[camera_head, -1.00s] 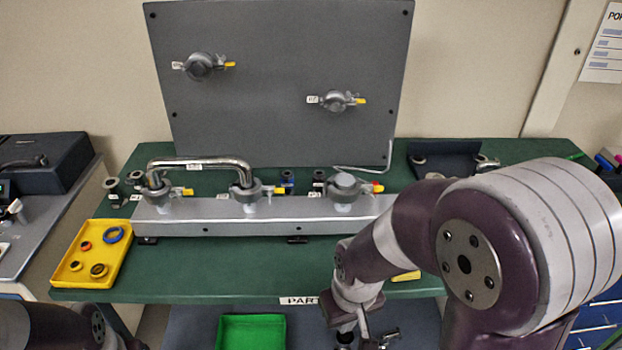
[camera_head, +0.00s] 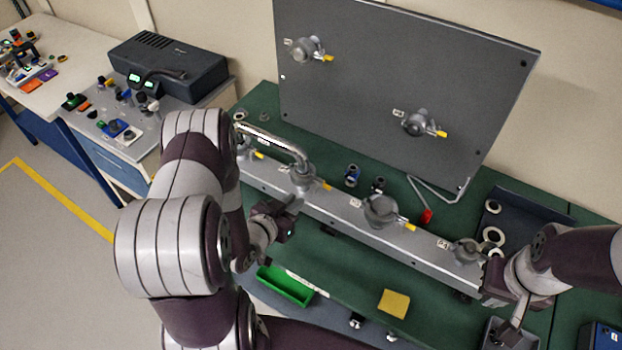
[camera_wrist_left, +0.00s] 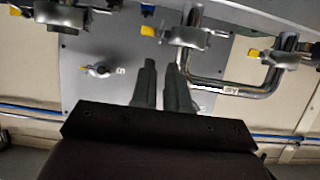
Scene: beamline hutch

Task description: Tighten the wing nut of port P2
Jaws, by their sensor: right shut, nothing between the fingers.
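A grey manifold bar (camera_head: 336,210) runs across the green bench. It carries several round clamped ports with yellow-tipped wing nuts. A bent metal pipe (camera_head: 270,136) joins the two leftmost ports; the second port (camera_head: 303,181) and third port (camera_head: 381,210) follow, then one at the right end (camera_head: 468,251). My left gripper (camera_head: 293,204) is in front of the bar just below the second port. In the left wrist view its fingers (camera_wrist_left: 161,72) are slightly apart and empty. My right gripper (camera_head: 515,318) is shut and empty, by the bar's right end.
An upright grey panel (camera_head: 400,60) with two clamped ports stands behind the bar. A red-handled bent rod (camera_head: 427,216) lies between. A green tray (camera_head: 285,287) and yellow pad (camera_head: 394,303) are in front. A dark tray (camera_head: 535,212) with rings is at the right.

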